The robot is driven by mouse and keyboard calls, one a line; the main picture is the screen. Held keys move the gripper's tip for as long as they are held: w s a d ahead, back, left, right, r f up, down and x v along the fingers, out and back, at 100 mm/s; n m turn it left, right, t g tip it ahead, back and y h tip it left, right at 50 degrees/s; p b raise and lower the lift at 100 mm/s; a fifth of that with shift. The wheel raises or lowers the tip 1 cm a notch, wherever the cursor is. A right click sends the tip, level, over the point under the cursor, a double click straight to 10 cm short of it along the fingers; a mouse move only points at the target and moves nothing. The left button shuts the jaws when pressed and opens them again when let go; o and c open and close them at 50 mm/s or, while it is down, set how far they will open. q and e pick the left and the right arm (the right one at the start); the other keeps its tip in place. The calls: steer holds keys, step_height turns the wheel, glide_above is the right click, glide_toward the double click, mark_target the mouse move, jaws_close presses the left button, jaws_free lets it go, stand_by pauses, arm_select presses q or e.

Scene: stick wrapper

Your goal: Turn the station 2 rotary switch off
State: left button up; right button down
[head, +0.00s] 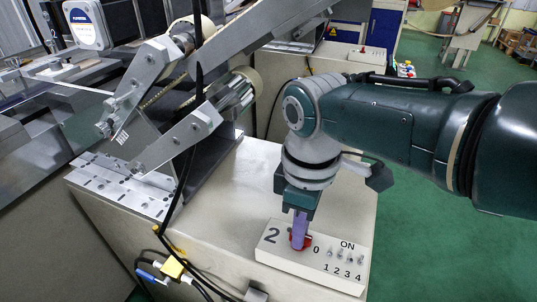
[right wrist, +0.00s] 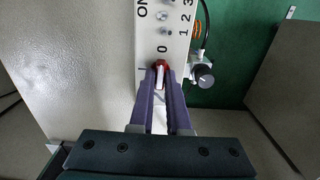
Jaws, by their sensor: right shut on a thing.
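The station 2 control box (head: 275,254) is a white panel marked with a large "2", on the near edge of a beige cabinet top. Its red rotary switch (head: 308,241) sits between the "2" and the "0" mark. My right gripper (head: 299,240) points down onto this switch, its purple fingers shut on the red handle. In the right wrist view the fingers (right wrist: 160,76) lie on both sides of the red switch (right wrist: 160,64), below the "0" mark. The fingers hide part of the handle, so I cannot tell its exact setting. My left gripper is not in view.
Several small toggle switches (head: 347,257) marked 1 to 4 under "ON" stand beside the rotary switch. Metal machine arms and rollers (head: 180,130) rise at the left, with black cables hanging down. A black knob (right wrist: 203,76) shows beside the box. Green floor (head: 430,250) is clear at right.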

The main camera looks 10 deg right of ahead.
steer(key=c, duration=0.9)
jaws_free()
step_height(320, 180, up, 10)
steer(key=p, duration=0.5)
steer(key=shift+p, duration=0.35)
